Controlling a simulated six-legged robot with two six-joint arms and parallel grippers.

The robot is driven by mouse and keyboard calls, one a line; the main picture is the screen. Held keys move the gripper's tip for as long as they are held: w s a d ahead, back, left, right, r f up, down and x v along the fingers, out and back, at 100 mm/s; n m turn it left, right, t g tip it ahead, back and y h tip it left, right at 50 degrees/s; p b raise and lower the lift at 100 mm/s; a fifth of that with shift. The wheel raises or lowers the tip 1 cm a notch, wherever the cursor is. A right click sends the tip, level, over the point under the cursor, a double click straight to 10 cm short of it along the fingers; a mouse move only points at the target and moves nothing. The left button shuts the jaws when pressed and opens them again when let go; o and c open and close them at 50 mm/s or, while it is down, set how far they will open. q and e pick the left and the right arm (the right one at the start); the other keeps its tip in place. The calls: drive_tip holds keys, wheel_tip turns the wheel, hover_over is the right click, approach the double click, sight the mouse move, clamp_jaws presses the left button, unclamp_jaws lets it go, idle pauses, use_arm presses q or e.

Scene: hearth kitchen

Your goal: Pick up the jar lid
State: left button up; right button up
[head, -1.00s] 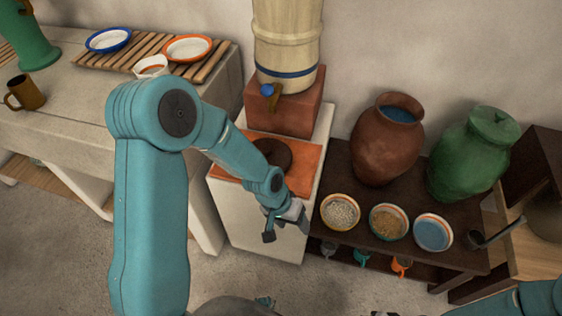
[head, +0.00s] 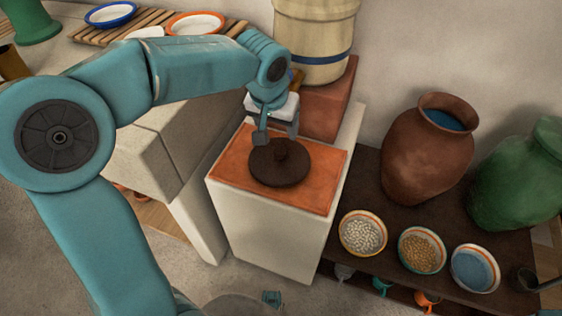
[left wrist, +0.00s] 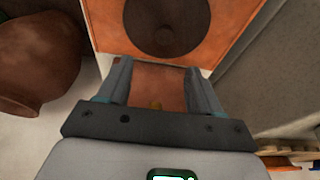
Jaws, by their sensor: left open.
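The jar lid (head: 271,174) is a dark brown disc with a round knob on top. It lies flat on the orange tiled top of a pale block. My left gripper (head: 277,136) is open and empty, fingers pointing down, at the lid's far side close to the knob. In the left wrist view the lid (left wrist: 145,28) shows beyond the open fingers (left wrist: 160,72), near the top edge and partly cut off. I cannot tell whether a finger touches it. My right gripper is not in view.
To the right, a dark low table holds a brown jar (head: 425,155), a green jar (head: 520,178) and bowls (head: 363,236). A stone counter is at left.

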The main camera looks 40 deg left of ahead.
use_arm(q)
drive_tip(key=b, duration=0.1)
hover_over(279, 151)
drive_tip(key=s+d, duration=0.1)
drive_tip(key=f, duration=0.5)
drive_tip(key=shift+s+f, duration=0.2)
drive_tip(key=shift+f, duration=0.2)
drive_tip(key=shift+a+f, duration=0.1)
drive_tip(key=shift+f, duration=0.4)
drive_tip(key=b+x, duration=0.2)
drive_tip(key=x, duration=0.2)
drive_tip(key=shift+a+f, duration=0.2)
drive_tip(key=shift+f, duration=0.05)
drive_tip(key=shift+r, duration=0.1)
clamp_jaws()
